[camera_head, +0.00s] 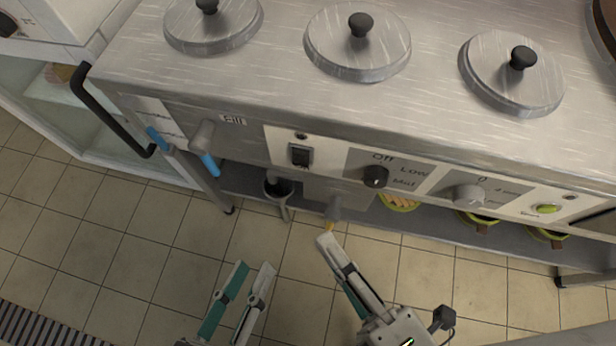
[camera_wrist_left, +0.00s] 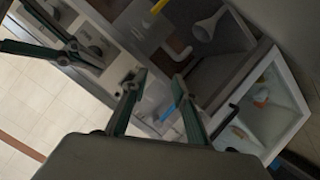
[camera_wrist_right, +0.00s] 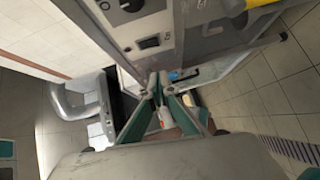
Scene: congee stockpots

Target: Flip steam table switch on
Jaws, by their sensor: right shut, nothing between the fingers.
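The steam table's switch (camera_head: 300,155) is a black rocker on a pale plate on the front panel of the steam table (camera_head: 235,150). The right wrist view shows the switch (camera_wrist_right: 150,42) above my right gripper (camera_wrist_right: 158,78). Its on or off position cannot be read. In the head view my right gripper (camera_head: 327,240) is shut and empty, below the panel and slightly right of the switch, apart from it. My left gripper (camera_head: 254,266) is open and empty, lower and left of the switch. The left wrist view shows its fingers (camera_wrist_left: 158,78) spread.
Right of the switch are a black knob (camera_head: 375,177) and a grey knob (camera_head: 468,195). A drain valve (camera_head: 333,208) with a yellow tip hangs near my right gripper. Blue-handled taps (camera_head: 208,163) and a black bar handle (camera_head: 108,112) are at left. The tiled floor in front is clear.

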